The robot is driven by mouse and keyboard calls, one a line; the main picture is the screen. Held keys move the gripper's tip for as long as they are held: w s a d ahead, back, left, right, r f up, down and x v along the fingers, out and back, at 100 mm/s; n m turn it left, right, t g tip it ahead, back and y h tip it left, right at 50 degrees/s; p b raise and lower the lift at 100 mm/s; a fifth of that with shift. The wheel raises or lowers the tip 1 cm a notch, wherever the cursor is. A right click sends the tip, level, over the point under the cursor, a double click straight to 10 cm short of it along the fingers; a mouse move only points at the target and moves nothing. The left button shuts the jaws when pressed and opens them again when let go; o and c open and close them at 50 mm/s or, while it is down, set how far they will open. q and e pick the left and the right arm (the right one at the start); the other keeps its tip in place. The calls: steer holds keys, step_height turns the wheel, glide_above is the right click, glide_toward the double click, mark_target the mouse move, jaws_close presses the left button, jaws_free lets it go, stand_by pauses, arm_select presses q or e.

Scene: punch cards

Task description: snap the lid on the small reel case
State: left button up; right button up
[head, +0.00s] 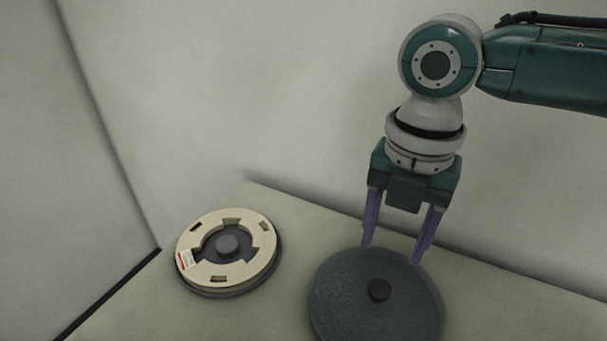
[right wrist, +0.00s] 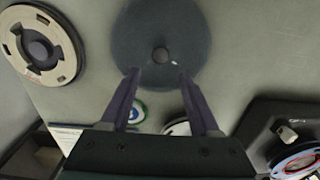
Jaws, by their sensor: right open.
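A round dark blue-grey lid (head: 345,300) with a small black knob (head: 379,291) lies flat at the front of the table. The reel case (head: 228,252), a dark round base with a cream reel around a dark hub, sits to its left, uncovered. The right wrist view shows the lid (right wrist: 158,25) at top centre and the reel case (right wrist: 42,45) at top left. My right gripper (head: 392,254) is open and empty, pointing down at the lid's far edge; its fingers (right wrist: 160,80) are apart. I cannot tell whether they touch the lid. My left gripper is not in view.
The table (head: 490,310) is bare right of the lid, with walls behind and left. The right wrist view also shows a black case (right wrist: 262,125), a red-and-blue-edged reel (right wrist: 298,164), a green-and-white ring (right wrist: 139,112) and a dark box (right wrist: 35,155), partly cut off or hidden.

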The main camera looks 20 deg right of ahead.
steer(key=shift+d+f+b, duration=0.1)
steer(key=shift+f+b, duration=0.6)
steer(key=shift+f, duration=0.05)
arm_select(q)
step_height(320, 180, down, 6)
steer(key=b, duration=0.4)
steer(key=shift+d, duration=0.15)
arm_select(e)
glide_above(380, 288)
step_height(380, 288, down, 4)
steer(key=shift+f, duration=0.1)
arm_select(q)
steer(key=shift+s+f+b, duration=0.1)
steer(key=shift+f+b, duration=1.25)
steer(key=shift+b, duration=0.15)
arm_select(e)
steer(key=shift+f, duration=2.15)
jaws_close()
steer(key=shift+r+p, duration=3.6)
steer(key=shift+p, duration=0.35)
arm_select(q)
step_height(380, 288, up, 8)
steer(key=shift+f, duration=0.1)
